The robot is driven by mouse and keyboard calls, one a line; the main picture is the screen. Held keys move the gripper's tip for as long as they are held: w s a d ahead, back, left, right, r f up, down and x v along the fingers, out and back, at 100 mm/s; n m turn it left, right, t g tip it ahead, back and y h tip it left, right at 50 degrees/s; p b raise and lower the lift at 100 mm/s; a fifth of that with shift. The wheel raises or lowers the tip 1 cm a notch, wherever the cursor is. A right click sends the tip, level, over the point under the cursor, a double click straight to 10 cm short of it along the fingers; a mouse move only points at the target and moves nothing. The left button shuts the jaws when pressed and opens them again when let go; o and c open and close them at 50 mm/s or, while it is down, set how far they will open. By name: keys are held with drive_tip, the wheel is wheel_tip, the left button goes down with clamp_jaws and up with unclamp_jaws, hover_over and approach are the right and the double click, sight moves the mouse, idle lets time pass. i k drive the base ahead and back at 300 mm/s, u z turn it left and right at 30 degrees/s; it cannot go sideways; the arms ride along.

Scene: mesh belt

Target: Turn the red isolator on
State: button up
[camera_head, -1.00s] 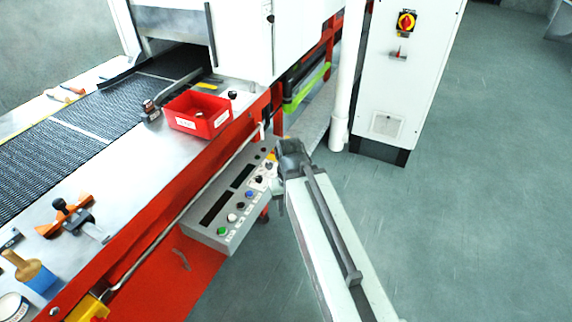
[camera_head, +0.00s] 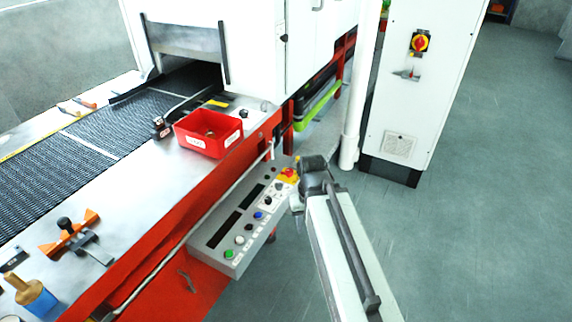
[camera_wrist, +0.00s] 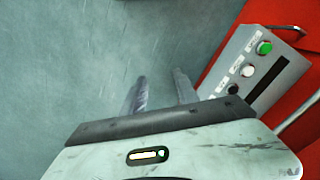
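The knob's exact position is too small to read. My gripper (camera_wrist: 160,88) shows two fingers standing apart with only grey floor between them in the wrist view. In the head view my arm reaches up from the bottom right and ends beside the control panel (camera_head: 215,258), left of and well short of the isolator. The fingers are not clear there. The isolator is not in the wrist view.
A small lever-like fitting (camera_head: 407,74) sits below the isolator. The control panel has several buttons and a red stop button on yellow (camera_head: 289,174). A red bin (camera_head: 208,146) stands beside the mesh belt (camera_head: 75,138). A white post (camera_head: 353,110) stands left of the cabinet. Floor at right is clear.

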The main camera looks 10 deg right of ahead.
sight(288, 173)
drive_tip(key=i, duration=0.85)
